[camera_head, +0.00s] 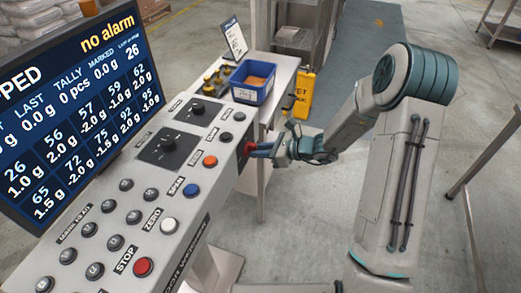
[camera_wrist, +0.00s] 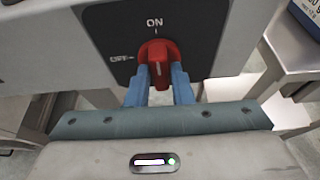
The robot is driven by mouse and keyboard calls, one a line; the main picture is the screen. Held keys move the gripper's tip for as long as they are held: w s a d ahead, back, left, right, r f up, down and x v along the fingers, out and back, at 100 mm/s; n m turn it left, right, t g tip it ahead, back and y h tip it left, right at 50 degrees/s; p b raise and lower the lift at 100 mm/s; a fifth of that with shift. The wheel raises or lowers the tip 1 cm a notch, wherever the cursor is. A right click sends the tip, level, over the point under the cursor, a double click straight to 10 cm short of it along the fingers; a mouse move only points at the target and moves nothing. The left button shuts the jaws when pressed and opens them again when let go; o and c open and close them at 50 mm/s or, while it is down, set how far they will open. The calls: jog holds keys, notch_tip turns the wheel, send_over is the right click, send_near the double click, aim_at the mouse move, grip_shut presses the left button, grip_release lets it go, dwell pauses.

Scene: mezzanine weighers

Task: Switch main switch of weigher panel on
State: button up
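The red main switch (camera_wrist: 158,50) is a rotary knob on a dark plate on the panel's end face. ON is printed above it and OFF to its left. Its handle stands upright in the wrist view, in line with the ON mark. In the head view the switch (camera_head: 241,147) shows as a small red patch at the panel's right end. My gripper (camera_wrist: 160,82) has its blue fingers on both sides of the handle, apparently closed against it. In the head view my gripper (camera_head: 261,149) reaches the switch from the right. The weigher panel (camera_head: 150,195) carries several buttons and knobs.
A lit display (camera_head: 65,105) reading "no alarm" stands behind the panel. A blue bin (camera_head: 252,92) and several small yellow-topped items (camera_head: 212,78) stand on the bench behind. Open floor lies to the right.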

jog(key=shift+o, duration=1.2)
jog(key=b+v, duration=0.1)
jog(key=v, duration=1.2)
jog(key=shift+d, duration=0.4)
jog(key=shift+s+r, duration=0.1)
jog(key=shift+r, duration=0.05)
jog(key=s+a+r+n+g+h, duration=0.3)
jog(key=s+r+n+g+h, duration=0.15)
jog(key=s+n, duration=0.6)
jog(key=s+d+r+n+t+h, duration=0.3)
jog(key=s+d+r+n+h, duration=0.2)
jog(key=s+n+h, duration=0.3)
jog(key=s+d+n, duration=0.1)
jog(key=s+n, duration=0.1)
jog(key=n, duration=0.1)
jog(key=shift+s+r+n, duration=0.2)
jog(key=shift+s+n, duration=0.1)
jog(key=shift+n, duration=0.05)
